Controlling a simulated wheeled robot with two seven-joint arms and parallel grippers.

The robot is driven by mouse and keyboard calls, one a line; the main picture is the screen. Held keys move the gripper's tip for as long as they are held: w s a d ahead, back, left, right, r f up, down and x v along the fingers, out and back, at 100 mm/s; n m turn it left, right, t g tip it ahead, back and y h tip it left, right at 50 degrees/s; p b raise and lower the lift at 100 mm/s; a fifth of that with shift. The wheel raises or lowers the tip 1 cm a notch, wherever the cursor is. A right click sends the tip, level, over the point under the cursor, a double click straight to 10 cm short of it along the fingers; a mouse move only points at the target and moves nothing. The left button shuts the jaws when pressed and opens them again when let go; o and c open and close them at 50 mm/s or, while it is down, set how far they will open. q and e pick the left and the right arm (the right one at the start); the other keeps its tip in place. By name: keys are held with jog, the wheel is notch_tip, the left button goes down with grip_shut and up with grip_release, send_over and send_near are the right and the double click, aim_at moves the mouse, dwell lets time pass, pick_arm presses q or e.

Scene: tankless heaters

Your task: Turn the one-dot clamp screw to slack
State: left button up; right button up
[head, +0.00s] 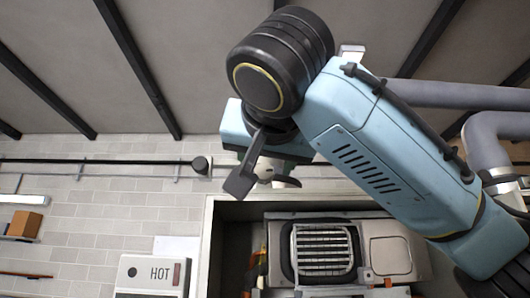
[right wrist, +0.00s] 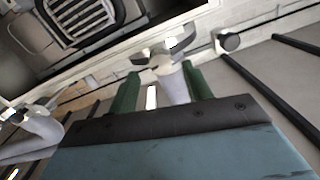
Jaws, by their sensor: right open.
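A pale wing-shaped screw (right wrist: 166,58) with a round stem shows between and just beyond the fingertips; contact cannot be told. A similar winged screw (right wrist: 14,112) shows at the left of that view, by a grey pipe. I see no dots on either, so I cannot tell which is the one-dot clamp screw. My left gripper is not in view.
The heater (head: 322,252) with its ribbed grille sits inside the cabinet. A white box marked HOT (head: 152,274) is at lower left. A dark rail (head: 100,161) with a round end runs along the brick wall. Thick grey pipes (head: 455,96) are at the right.

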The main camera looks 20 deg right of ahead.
aim_at(265, 170)
jog(key=shift+p+x, duration=0.5)
jog(key=shift+x, duration=1.2)
